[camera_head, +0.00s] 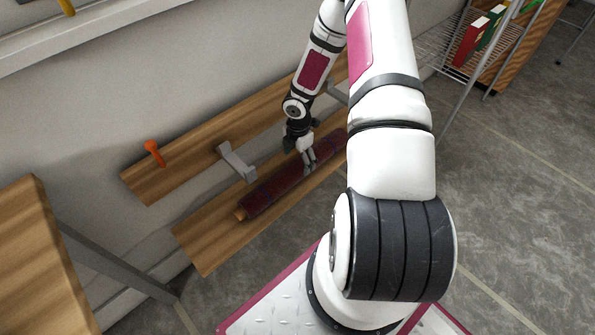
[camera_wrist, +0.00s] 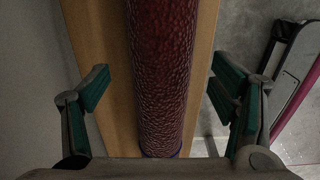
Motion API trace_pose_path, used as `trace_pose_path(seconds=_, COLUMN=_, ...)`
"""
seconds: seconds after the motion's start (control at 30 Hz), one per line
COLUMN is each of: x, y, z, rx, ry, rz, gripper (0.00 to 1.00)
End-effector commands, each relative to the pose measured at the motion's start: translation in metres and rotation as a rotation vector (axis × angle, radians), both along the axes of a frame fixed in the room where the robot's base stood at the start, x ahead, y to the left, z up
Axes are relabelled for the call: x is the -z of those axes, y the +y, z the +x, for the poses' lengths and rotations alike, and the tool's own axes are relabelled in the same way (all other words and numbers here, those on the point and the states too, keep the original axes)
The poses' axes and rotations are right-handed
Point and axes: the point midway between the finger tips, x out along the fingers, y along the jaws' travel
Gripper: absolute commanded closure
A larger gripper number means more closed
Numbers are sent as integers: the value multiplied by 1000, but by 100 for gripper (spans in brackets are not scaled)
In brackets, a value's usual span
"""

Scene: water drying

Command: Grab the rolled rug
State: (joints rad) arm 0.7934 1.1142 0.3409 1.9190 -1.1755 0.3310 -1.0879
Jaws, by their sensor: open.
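The rolled rug (camera_head: 275,189) is a long dark red roll with a tan end. It lies lengthwise on a lower wooden shelf or bench. In the wrist view the rug (camera_wrist: 162,70) runs up the middle of the picture with a textured dark red surface. My gripper (camera_head: 309,160) is above the rug, toward its far half. In the wrist view my gripper (camera_wrist: 164,95) is open, with one green-padded finger on each side of the rug and gaps between pads and rug. Part of the rug's far end is hidden behind my arm.
The lower wooden board (camera_head: 205,250) bears the rug. An upper wooden board (camera_head: 185,160) runs along the wall, with an orange peg-like object (camera_head: 154,151) and a grey bracket (camera_head: 236,161). A wooden table (camera_head: 40,260) stands at left. A wire rack (camera_head: 440,45) stands at upper right. Grey floor is clear at right.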

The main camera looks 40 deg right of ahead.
Motion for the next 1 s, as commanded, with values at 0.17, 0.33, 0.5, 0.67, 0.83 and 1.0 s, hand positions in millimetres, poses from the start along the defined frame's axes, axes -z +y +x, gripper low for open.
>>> trace_pose_path(seconds=0.17, x=14, y=1, z=-1, rx=-1, ry=1, rz=1, gripper=21)
trace_pose_path(seconds=0.33, x=38, y=3, z=-2, rx=0, ry=2, rz=1, gripper=21)
trace_pose_path(seconds=0.5, x=53, y=3, z=-2, rx=0, ry=1, rz=1, gripper=21)
trace_pose_path(seconds=0.67, x=51, y=2, z=-2, rx=0, ry=0, rz=0, gripper=21)
trace_pose_path(seconds=0.83, x=51, y=2, z=-2, rx=0, ry=1, rz=0, gripper=53)
trace_pose_path(seconds=1.0, x=51, y=2, z=-2, rx=0, ry=1, rz=0, gripper=91)
